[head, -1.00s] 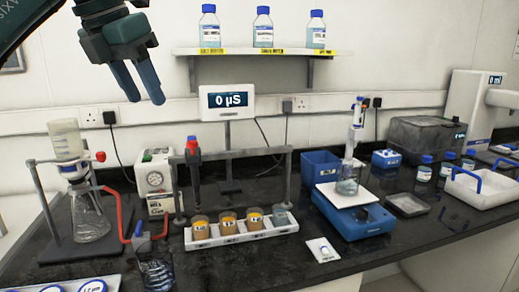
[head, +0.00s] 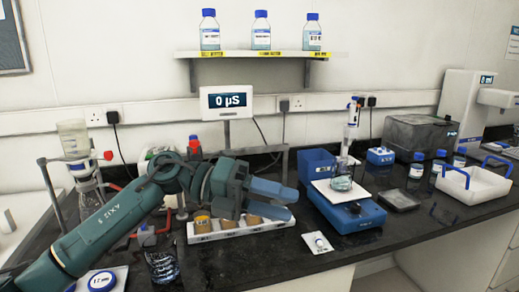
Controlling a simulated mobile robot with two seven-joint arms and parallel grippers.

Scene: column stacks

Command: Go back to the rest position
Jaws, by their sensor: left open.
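My left gripper (head: 275,198) is open and empty. Its arm comes in from the lower left, and its fingers point right, in front of the white rack (head: 206,238) in the picture. The rack holds several brown-filled cups (head: 202,224), partly hidden by the gripper and wrist. I cannot tell how high the gripper is above the rack. My right gripper does not show.
A blue stirrer or balance (head: 352,216) with a small beaker (head: 342,183) stands right of the gripper. A filter flask (head: 88,200) stands left, partly behind my arm. A display (head: 227,101) is behind. A white tray (head: 475,184) is at the right.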

